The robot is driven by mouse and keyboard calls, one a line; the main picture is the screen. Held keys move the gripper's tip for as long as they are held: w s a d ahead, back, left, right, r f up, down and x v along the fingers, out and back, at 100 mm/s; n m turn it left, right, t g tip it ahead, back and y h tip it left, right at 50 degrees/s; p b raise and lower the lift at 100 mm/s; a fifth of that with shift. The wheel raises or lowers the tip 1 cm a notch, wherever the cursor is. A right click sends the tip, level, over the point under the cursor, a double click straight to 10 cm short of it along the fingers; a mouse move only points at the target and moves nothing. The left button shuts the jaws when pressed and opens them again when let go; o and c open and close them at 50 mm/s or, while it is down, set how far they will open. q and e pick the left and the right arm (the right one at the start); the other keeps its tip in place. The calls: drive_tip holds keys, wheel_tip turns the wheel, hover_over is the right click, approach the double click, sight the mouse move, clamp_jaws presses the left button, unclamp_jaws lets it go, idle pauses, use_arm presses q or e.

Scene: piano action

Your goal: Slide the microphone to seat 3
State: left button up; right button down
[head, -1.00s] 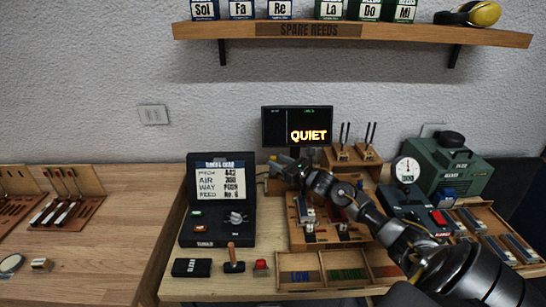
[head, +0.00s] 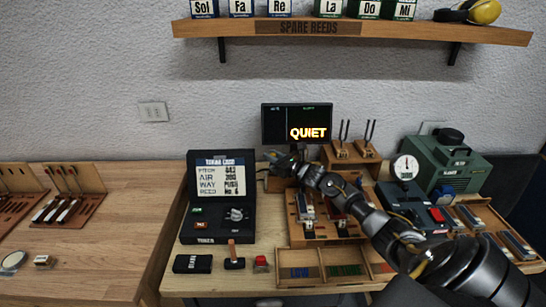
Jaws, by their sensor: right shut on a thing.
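My right gripper (head: 284,162) is at the back of the workbench, just below and left of the dark screen. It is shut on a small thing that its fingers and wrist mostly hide. This is likely the microphone, but I cannot make out its shape. A wooden block (head: 279,184) sits behind and below the gripper, partly covered by my arm. I cannot read any seat numbers, so seat 3 cannot be picked out. My left gripper is not clearly in view.
The screen (head: 296,124) reads QUIET. A black tuner case (head: 217,222) stands at left. Tuning forks stand in a wooden holder (head: 352,154) to the right. A reed tray (head: 324,229) lies under my right forearm. A green machine (head: 448,164) stands farther right.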

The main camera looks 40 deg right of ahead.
drive_tip(key=shift+s+d+f+b, duration=0.15)
drive_tip(key=shift+s+d+b, duration=0.2)
drive_tip(key=shift+d, duration=0.15)
drive_tip(key=s+d+b, duration=0.2)
drive_tip(key=d, duration=0.1)
drive_tip(key=s+d+b, duration=0.2)
drive_tip(key=s+d, duration=0.1)
drive_tip(key=d, duration=0.1)
drive_tip(key=s+d+b, duration=0.1)
drive_tip(key=s+d, duration=0.2)
drive_tip(key=d, duration=0.1)
drive_tip(key=shift+s+d+f+b, duration=0.1)
drive_tip(key=shift+s+f+b, duration=0.15)
drive_tip(key=shift+b, duration=0.15)
drive_tip(key=s+d, duration=0.2)
drive_tip(key=d, duration=0.1)
drive_tip(key=s+d, duration=0.3)
drive_tip(key=s+d+b, duration=0.1)
drive_tip(key=s+d, duration=0.1)
drive_tip(key=d, duration=0.1)
drive_tip(key=shift+s+d+r, duration=0.2)
drive_tip(key=shift+d+r, duration=0.15)
drive_tip(key=shift+r, duration=0.05)
drive_tip(key=c, duration=1.3)
unclamp_jaws()
